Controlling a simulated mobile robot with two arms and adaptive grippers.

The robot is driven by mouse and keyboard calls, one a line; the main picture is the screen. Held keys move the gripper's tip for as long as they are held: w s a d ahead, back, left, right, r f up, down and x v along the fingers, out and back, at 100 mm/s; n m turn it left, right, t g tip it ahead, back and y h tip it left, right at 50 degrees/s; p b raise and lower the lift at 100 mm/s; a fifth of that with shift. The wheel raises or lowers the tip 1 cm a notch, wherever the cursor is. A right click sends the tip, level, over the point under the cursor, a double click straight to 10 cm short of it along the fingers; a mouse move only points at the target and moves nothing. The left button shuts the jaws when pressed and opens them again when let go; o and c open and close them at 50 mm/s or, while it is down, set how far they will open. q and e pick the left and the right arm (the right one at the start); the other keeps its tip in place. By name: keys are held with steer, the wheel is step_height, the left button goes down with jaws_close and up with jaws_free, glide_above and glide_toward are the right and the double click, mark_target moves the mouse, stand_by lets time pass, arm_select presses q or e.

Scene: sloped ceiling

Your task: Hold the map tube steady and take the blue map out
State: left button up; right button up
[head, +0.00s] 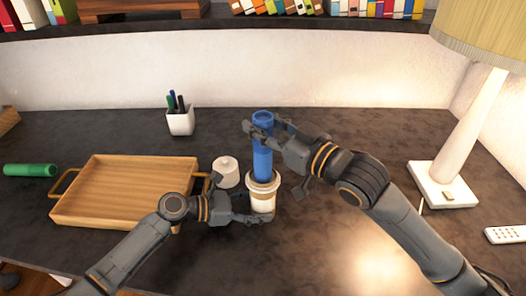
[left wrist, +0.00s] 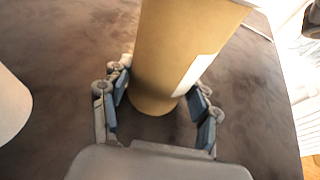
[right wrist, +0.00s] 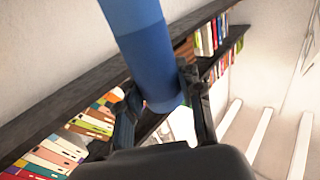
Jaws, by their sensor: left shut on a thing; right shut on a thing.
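The map tube (head: 262,198) stands upright on the dark desk, tan with a pale label and a light rim. In the left wrist view the tube (left wrist: 185,50) stands between the two fingers. My left gripper (head: 262,216) is shut on its lower part. The blue map (head: 262,160) is a rolled blue cylinder, upright, with its lower end at the tube's mouth; I cannot tell how deep it sits inside. My right gripper (head: 262,130) is shut on the map's upper part. In the right wrist view the map (right wrist: 150,60) lies between the fingers.
A white round lid (head: 226,170) lies left of the tube. A wooden tray (head: 125,190) and a green roll (head: 30,170) are further left. A pen cup (head: 180,121) stands behind. A lamp (head: 445,185) and a remote (head: 505,235) are at the right.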

step_height(320, 180, up, 6)
steer(key=shift+f, duration=0.25)
arm_select(q)
steer(key=o, duration=0.9)
steer(key=shift+a, duration=0.1)
steer(key=v, duration=1.2)
steer(key=shift+s, duration=0.1)
arm_select(e)
steer(key=shift+f, duration=0.1)
